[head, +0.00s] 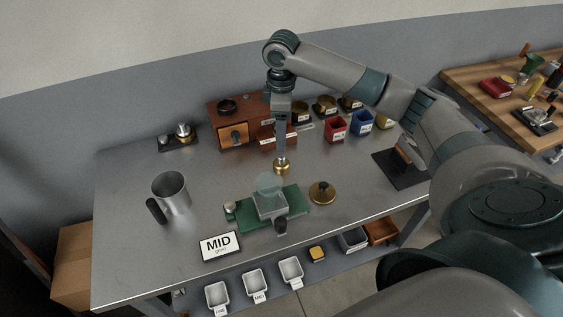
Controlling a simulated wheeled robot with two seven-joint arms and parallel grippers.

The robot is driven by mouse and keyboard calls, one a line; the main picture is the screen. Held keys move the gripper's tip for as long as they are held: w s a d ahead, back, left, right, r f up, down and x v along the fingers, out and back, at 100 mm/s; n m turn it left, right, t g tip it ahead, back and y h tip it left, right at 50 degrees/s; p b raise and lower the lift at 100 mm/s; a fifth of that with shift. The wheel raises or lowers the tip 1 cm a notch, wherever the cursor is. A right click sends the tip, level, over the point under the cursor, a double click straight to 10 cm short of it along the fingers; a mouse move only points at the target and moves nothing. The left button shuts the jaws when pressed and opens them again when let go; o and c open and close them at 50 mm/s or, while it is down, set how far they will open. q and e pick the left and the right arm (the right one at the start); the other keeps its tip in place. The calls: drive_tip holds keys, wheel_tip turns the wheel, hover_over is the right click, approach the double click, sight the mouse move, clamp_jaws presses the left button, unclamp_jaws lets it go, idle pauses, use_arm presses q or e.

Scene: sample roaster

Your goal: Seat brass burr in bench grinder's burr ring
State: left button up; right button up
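The brass burr (282,168) is at the lower tip of my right gripper (281,158), which points straight down and appears shut on it. The burr is above and slightly behind the bench grinder (269,206), apart from it. The grinder has a grey body on a green base, with a pale greenish round top (269,184). I cannot make out the burr ring inside that top. A round brass piece with a dark knob (322,192) lies on the bench to the right of the grinder. My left gripper is not in view.
A wooden drawer box (228,128), red cup (335,128) and blue cup (362,123) stand behind. The bench (130,240) is clear at left.

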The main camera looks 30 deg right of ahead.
sight(281, 156)
wheel_tip(281, 156, down, 6)
drive_tip(key=shift+r+p, duration=0.15)
drive_tip(key=shift+p, duration=0.45)
drive_tip(key=shift+f+p, duration=0.3)
drive_tip(key=f+p, duration=0.1)
drive_tip(key=f, duration=0.3)
drive_tip(key=shift+s+a+p, duration=0.15)
drive_tip(key=shift+s+p, duration=0.05)
drive_tip(key=shift+p, duration=0.2)
drive_tip(key=shift+f, duration=0.3)
drive_tip(key=shift+c, duration=0.2)
drive_tip(key=c, duration=1.3)
drive_tip(key=shift+r, duration=0.15)
